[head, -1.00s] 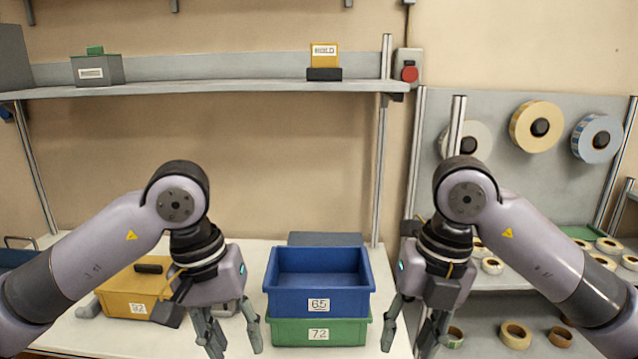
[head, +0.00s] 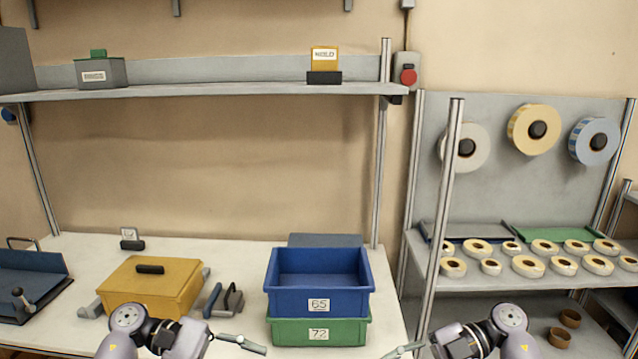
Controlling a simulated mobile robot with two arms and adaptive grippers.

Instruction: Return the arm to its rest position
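Both of my arms are low at the bottom edge of the head view, with only their upper parts in frame. My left gripper (head: 255,347) points inward to the right, in front of the bins, with nothing visible in it. My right gripper (head: 392,355) points inward to the left, partly cut off by the bottom edge. Both are seen nearly edge-on, so the gap between the fingers is unclear. No held object shows at either one.
A blue bin (head: 318,299) marked 65 sits on a green bin (head: 346,334) marked 72. A yellow box (head: 143,290) stands left on the white bench (head: 225,256). A metal post (head: 441,220) stands right, before shelves of tape reels (head: 533,129).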

